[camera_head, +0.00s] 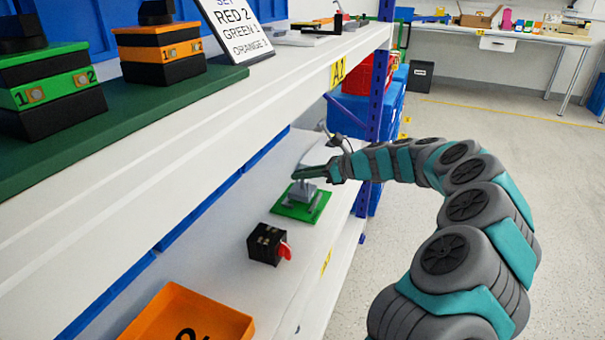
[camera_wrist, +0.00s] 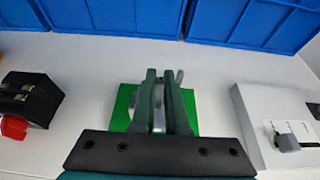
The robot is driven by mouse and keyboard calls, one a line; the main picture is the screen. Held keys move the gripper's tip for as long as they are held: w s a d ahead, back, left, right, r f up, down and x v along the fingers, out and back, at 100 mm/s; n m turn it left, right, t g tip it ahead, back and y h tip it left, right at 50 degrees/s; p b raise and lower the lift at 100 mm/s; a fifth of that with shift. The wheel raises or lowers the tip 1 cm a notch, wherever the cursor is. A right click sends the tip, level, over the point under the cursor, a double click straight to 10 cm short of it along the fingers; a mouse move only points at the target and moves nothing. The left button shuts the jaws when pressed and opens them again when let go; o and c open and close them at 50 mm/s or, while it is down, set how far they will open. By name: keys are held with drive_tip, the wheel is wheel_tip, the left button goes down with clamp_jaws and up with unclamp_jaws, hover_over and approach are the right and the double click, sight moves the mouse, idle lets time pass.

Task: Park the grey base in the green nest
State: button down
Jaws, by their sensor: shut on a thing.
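The green nest (camera_head: 288,209) is a flat green plate with grey parts on it, on the lower shelf; its green also shows around my fingers in the wrist view (camera_wrist: 122,108). The grey base (camera_head: 304,193) is at the nest, under my gripper (camera_head: 312,172). In the wrist view my gripper (camera_wrist: 164,78) is shut on the grey base (camera_wrist: 159,108), which shows as a narrow grey piece between the two dark fingers. The fingers hide most of it there. I cannot tell whether the base rests fully in the nest or is slightly above it.
A black box with a red lever (camera_head: 266,244) stands in front of the nest, left in the wrist view. An orange tray (camera_head: 190,318) is nearer. The upper shelf (camera_head: 200,125) overhangs on the left. A pale grey box (camera_wrist: 262,125) is right of the nest. Blue bins (camera_wrist: 250,22) stand behind.

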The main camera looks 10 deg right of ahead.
drive_tip(key=shift+f, duration=0.95)
drive_tip(key=c, duration=0.8)
unclamp_jaws()
drive_tip(key=shift+c, duration=0.2)
drive_tip(key=v, duration=0.7)
drive_tip(key=shift+s+d, duration=0.25)
drive_tip(key=shift+s, duration=0.05)
drive_tip(key=shift+r, duration=0.1)
